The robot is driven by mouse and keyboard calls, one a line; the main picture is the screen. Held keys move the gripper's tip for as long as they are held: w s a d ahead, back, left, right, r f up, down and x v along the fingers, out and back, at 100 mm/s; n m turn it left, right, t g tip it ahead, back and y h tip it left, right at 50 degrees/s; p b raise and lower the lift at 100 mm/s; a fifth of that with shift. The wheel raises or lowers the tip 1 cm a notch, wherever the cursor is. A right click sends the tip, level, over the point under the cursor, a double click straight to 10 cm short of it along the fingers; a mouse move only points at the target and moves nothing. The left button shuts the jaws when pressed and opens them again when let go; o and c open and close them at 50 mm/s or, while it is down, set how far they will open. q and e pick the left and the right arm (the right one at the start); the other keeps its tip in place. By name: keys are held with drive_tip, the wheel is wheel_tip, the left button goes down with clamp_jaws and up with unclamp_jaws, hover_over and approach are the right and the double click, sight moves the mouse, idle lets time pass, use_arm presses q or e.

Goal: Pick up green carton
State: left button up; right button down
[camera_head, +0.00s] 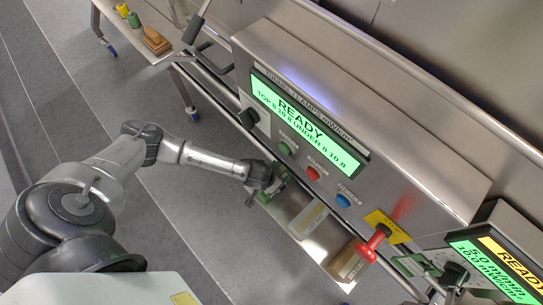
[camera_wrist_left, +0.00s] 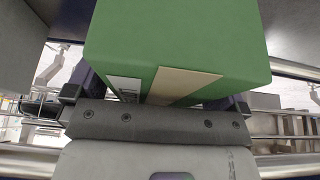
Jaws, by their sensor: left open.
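The green carton (camera_wrist_left: 180,45) fills the upper middle of the left wrist view, with a beige strip and a white printed label on its near face. My left gripper (camera_head: 276,188) is open at the carton, with a dark finger on each side of it. I cannot tell whether the fingers touch it. In the head view the gripper is at the left end of a metal tray below the control panel and mostly hides the carton. My right gripper is not in view.
A pale package (camera_head: 308,219) and a brown carton (camera_head: 347,263) lie further right along the tray. The control panel (camera_head: 310,120), with buttons and a red knob (camera_head: 370,247), overhangs close behind. A bench (camera_head: 158,50) with small items stands at the upper left.

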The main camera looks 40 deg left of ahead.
use_arm(q)
drive_tip(key=shift+f, duration=0.15)
drive_tip(key=shift+f+p, duration=0.1)
drive_tip(key=shift+p, duration=0.2)
idle(0.3)
drive_tip(key=shift+c, duration=0.3)
drive_tip(key=c, duration=1.2)
drive_tip(key=shift+o, duration=0.2)
